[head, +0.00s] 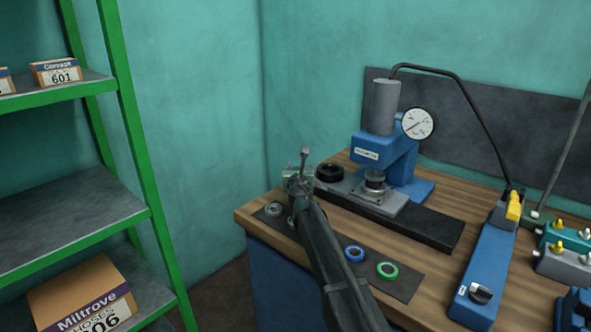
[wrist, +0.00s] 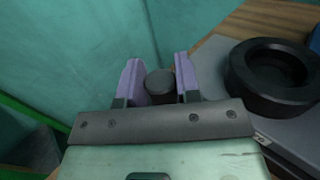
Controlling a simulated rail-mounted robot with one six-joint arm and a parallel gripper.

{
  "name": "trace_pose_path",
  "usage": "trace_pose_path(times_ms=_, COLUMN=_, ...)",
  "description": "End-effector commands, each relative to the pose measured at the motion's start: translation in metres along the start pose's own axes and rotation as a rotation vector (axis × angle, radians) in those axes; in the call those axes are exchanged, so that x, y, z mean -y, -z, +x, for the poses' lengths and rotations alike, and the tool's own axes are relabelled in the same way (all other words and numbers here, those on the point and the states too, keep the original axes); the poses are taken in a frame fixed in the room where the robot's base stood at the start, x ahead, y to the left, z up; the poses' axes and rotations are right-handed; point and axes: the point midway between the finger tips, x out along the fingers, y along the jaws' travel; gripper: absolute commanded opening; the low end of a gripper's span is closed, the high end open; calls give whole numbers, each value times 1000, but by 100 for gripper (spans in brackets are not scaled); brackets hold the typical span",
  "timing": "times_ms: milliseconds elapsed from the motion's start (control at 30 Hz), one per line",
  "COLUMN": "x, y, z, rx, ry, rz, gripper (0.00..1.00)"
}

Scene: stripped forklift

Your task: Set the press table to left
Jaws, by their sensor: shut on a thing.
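The blue press (head: 372,148), with a grey cylinder and dial gauge on top, stands on the wooden bench. Its grey sliding table (head: 347,187) sits on a dark rail (head: 440,230). The table carries a black ring (head: 329,172) at its left end and a metal fixture (head: 375,184) under the press ram. The table also shows at the right of the wrist view (wrist: 208,58). My gripper (head: 300,178) is at the table's left end. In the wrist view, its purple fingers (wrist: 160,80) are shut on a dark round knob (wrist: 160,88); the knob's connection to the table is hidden.
A dark mat (head: 402,285) along the bench front holds a blue ring (head: 354,253), a green ring (head: 387,269) and metal rings. A blue pump unit (head: 483,265) and valves (head: 567,250) stand right. A green shelf (head: 135,130) with boxes stands left.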

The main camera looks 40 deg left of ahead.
Motion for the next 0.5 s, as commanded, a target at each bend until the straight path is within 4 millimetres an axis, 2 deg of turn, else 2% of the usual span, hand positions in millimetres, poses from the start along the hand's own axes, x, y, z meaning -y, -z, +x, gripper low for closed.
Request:
trace_pose_path(times_ms=267, x=-4, y=-1, z=5, rx=0, ry=-6, rz=-1, gripper=0)
trace_pose_path(times_ms=300, x=-4, y=-1, z=5, rx=0, ry=-6, rz=-1, gripper=37)
trace_pose_path(times_ms=433, x=-3, y=-1, z=4, rx=0, ry=-5, rz=-1, gripper=56)
trace_pose_path(times_ms=500, x=-3, y=-1, z=4, rx=0, ry=-5, rz=-1, gripper=56)
